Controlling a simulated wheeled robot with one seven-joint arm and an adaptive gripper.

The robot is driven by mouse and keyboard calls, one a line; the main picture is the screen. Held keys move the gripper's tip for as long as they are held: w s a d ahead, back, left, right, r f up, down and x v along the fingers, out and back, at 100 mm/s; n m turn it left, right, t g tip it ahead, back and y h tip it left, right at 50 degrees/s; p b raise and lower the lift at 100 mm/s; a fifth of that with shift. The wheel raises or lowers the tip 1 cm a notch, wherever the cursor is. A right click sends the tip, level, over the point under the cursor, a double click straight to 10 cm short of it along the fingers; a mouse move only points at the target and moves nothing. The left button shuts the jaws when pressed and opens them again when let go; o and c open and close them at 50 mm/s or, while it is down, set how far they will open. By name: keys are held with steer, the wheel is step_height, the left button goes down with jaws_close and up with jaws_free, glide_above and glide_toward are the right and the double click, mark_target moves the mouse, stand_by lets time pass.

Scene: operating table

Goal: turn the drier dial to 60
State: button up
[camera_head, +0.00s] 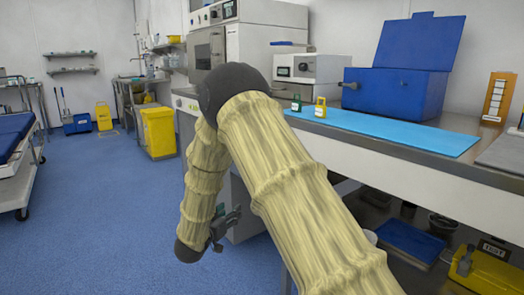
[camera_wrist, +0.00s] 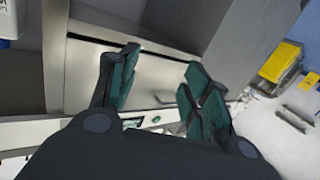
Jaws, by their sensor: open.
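My gripper (camera_head: 226,226) hangs low at the end of my folded arm in the head view, over the blue floor and beside the bench's lower cabinet. In the wrist view my gripper (camera_wrist: 158,88) is open and empty, its green-padded fingers apart. A grey metal front panel shows behind and between the fingers. A small round green button (camera_wrist: 156,119) shows on a pale strip between them. I cannot make out the drier dial for certain in either view. A white boxy appliance (camera_head: 325,68) with a dark knob and small display stands on the bench.
A yellow bin (camera_head: 158,132) stands on the floor. The floor at left is mostly clear.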

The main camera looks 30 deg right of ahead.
step_height(320, 180, up, 26)
steer(key=s+d+m+g+h, duration=0.1)
steer(key=d+m+g+h, duration=0.25)
steer(key=m+g, duration=0.6)
steer(key=d+b, duration=0.5)
steer(key=d, duration=0.5)
steer(key=shift+r+m+h, duration=0.1)
steer(key=shift+m+h, duration=0.15)
steer(key=c, duration=1)
